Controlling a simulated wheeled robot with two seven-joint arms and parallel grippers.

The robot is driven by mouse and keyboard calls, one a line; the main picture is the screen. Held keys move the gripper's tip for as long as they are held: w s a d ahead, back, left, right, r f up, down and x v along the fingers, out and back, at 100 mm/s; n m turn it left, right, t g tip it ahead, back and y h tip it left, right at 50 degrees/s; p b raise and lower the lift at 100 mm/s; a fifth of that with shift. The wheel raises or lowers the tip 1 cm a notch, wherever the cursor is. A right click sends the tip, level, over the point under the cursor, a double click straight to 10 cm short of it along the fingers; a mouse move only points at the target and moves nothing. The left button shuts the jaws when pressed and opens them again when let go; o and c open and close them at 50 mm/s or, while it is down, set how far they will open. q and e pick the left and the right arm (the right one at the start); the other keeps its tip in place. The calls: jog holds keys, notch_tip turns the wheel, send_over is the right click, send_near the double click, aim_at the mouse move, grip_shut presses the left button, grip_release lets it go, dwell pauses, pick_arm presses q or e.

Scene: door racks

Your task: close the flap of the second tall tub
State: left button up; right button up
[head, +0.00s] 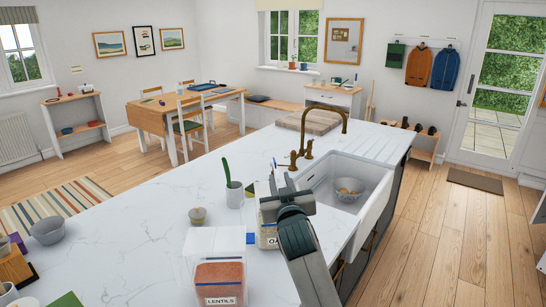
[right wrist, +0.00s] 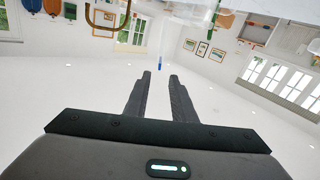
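A clear tub labelled LENTILS (head: 219,280) stands at the front of the white counter, with a blue tab at its upper right. Behind it, the second tall tub (head: 266,238), its label starting with "OA", is partly hidden by my right arm. A small blue piece (head: 275,162) shows above it, perhaps the tab of a raised clear flap; the flap itself is hard to make out. My right gripper (head: 280,178) is above the second tub, fingers apart and nothing visible between them. In the right wrist view, a blue piece (right wrist: 161,64) lies just beyond the fingertips (right wrist: 161,74). My left gripper is out of view.
The sink (head: 350,185) holds a bowl, with a brass tap (head: 322,125) behind. The counter's left middle is clear.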

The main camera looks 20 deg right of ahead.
aim_at(274, 159)
jog(key=w+p, duration=0.1)
jog(key=w, duration=0.3)
jog(key=w+d+p, duration=0.1)
jog(key=w+p, duration=0.1)
jog(key=w, duration=0.3)
jog(key=w+d+p, duration=0.1)
jog(key=w+p, duration=0.1)
jog(key=w, duration=0.2)
jog(key=shift+w+d+r, duration=0.1)
jog(key=shift+w, duration=0.15)
jog(key=shift+w+d, duration=0.15)
jog(key=shift+w, duration=0.9)
grip_shut()
dwell(0.3)
